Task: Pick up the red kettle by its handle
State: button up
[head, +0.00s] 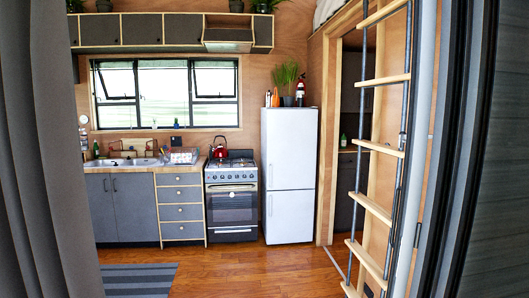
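The red kettle (220,152) stands upright on the left rear part of the stove top (232,165), across the room. It has a dark handle (219,140) arching over its top. The kettle is small at this distance, and nothing stands in front of it. My gripper is not in this view.
A white fridge (289,190) stands right of the stove, and a drawer counter (181,210) with a dish rack (182,156) stands left. A ladder (372,205) is at the right, a grey curtain (40,150) at the left. The wooden floor (225,270) between is clear, with a striped rug (140,280).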

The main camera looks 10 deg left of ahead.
aim_at(219, 153)
jog(key=i+j+u, duration=0.25)
jog(key=i, duration=0.2)
jog(key=i+u, duration=0.3)
jog(key=i, duration=0.15)
jog(key=i+u, duration=0.2)
jog(key=i, duration=3.6)
jog(key=i+z, duration=0.1)
jog(key=i, duration=0.7)
jog(key=i+j+z, duration=0.1)
jog(key=i, duration=0.65)
jog(key=i+j+z, duration=0.1)
jog(key=i, duration=0.7)
jog(key=j, duration=0.1)
